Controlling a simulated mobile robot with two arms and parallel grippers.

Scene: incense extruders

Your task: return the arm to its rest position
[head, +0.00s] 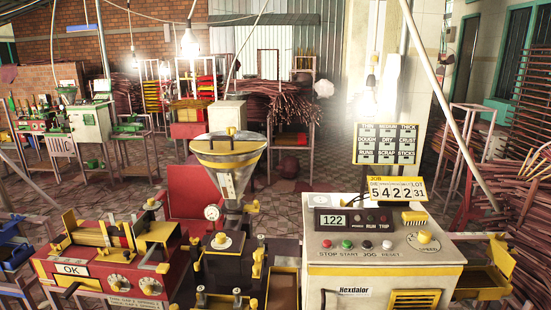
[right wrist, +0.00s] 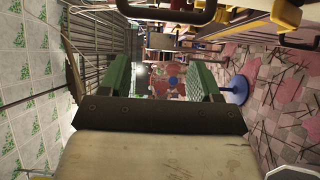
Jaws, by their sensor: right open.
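My right gripper (right wrist: 162,70) shows in the right wrist view. Its two green fingers stand well apart with nothing between them, so it is open and empty. The view looks sideways over the tiled floor, and the gripper touches nothing that I can see. Neither gripper shows in the head view, and my left gripper is in no frame. Where the right arm is relative to the machines cannot be told from the head view.
A control cabinet (head: 382,262) with buttons and a 122 display stands front right. A hopper extruder (head: 229,160) stands in the middle, a red machine (head: 110,272) at left. A blue round base (right wrist: 236,89) and a dark handle (right wrist: 180,14) lie near the right gripper's view.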

